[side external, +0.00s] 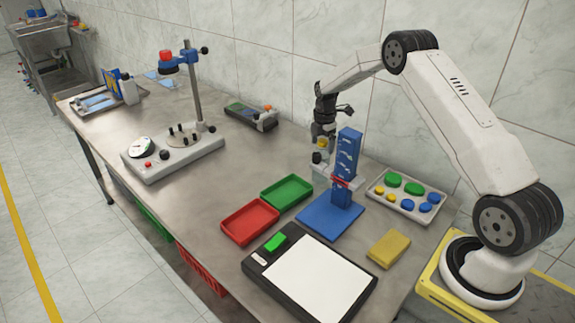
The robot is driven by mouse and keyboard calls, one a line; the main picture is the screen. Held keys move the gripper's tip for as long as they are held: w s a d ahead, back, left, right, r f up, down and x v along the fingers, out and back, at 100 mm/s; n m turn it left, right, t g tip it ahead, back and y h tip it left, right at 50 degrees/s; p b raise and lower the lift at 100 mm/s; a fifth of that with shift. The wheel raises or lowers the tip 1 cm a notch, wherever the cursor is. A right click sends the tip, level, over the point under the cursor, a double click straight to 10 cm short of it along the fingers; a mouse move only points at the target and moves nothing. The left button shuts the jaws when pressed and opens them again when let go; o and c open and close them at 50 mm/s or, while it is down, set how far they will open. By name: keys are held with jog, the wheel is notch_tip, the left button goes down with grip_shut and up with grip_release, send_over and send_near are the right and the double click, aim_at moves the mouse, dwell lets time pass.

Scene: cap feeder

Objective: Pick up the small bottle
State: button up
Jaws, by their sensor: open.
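My gripper (323,138) hangs pointing down, just left of the blue feeder tower (347,160). Its jaws are open, though small in this view. A small yellow piece (322,143) shows at or just below the jaws; I cannot tell whether it touches them. A dark round part (317,157) and a pale, clear-looking part sit below it at the feeder. I cannot tell whether a bottle is among these parts.
The feeder's blue base (330,217) stands beside red (250,222) and green (287,191) trays. A tray of coloured caps (404,205), a yellow block (389,248) and a white-topped pad (315,280) are nearby. A test stand (172,155) and a dark device (251,115) stand further left.

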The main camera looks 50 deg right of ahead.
jog(key=c, duration=1.2)
grip_shut()
jog(key=shift+s+f, duration=0.1)
jog(key=shift+f, duration=0.05)
